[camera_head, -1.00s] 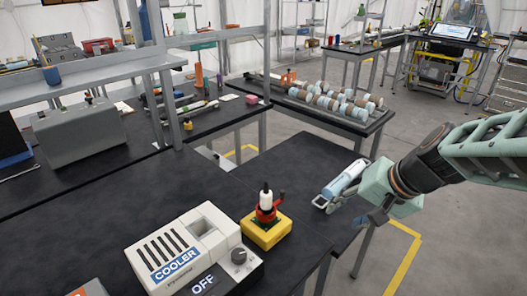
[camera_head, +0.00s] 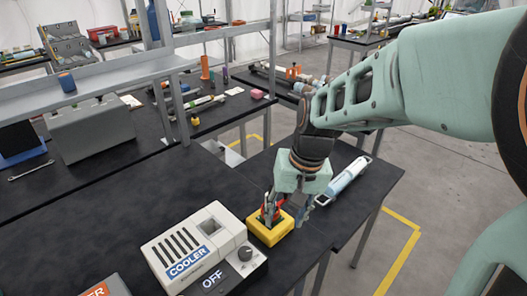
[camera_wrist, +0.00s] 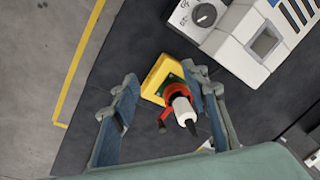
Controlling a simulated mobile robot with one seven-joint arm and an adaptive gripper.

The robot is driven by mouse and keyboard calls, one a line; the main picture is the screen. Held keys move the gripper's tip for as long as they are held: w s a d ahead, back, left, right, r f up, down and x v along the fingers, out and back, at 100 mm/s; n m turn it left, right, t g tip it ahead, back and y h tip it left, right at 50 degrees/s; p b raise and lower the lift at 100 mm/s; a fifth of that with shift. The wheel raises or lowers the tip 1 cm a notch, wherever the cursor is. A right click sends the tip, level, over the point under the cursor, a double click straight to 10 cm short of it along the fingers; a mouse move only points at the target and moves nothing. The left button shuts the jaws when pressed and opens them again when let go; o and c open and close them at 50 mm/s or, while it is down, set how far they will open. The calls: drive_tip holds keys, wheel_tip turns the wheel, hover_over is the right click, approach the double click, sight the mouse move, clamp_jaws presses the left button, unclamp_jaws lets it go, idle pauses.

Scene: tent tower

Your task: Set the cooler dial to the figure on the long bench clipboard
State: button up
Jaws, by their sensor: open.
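The white cooler unit (camera_head: 197,240) stands on the black bench, with slots, a square well, a blue COOLER label and an OFF display (camera_head: 212,280). Its dark round dial (camera_head: 245,253) is at its front right; the dial also shows at the top of the wrist view (camera_wrist: 204,15). My gripper (camera_head: 276,208) is open over a yellow block (camera_head: 268,235) right of the cooler. In the wrist view, a red holder (camera_wrist: 175,103) with a white, dark-tipped cylinder lies between the spread fingers. I cannot make out the clipboard or any figure on it.
A light-blue cylinder in a white cradle (camera_head: 345,178) lies right of my gripper. A grey box (camera_head: 93,133) stands at the left, below a raised metal shelf (camera_head: 95,82). Open floor lies at the right.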

sight(245, 252)
drive_tip(key=s+a+r+n+g+h+p, duration=0.15)
drive_tip(key=s+a+r+n+p, duration=0.3)
drive_tip(key=a, duration=0.45)
drive_tip(key=shift+m+t, duration=0.25)
drive_tip(key=shift+m, duration=0.1)
drive_tip(key=f, duration=0.7)
drive_tip(key=s+f, duration=0.1)
drive_tip(key=f, duration=0.2)
drive_tip(key=shift+d+f, duration=0.15)
drive_tip(key=shift+f, duration=0.05)
drive_tip(key=shift+w, duration=0.1)
clamp_jaws()
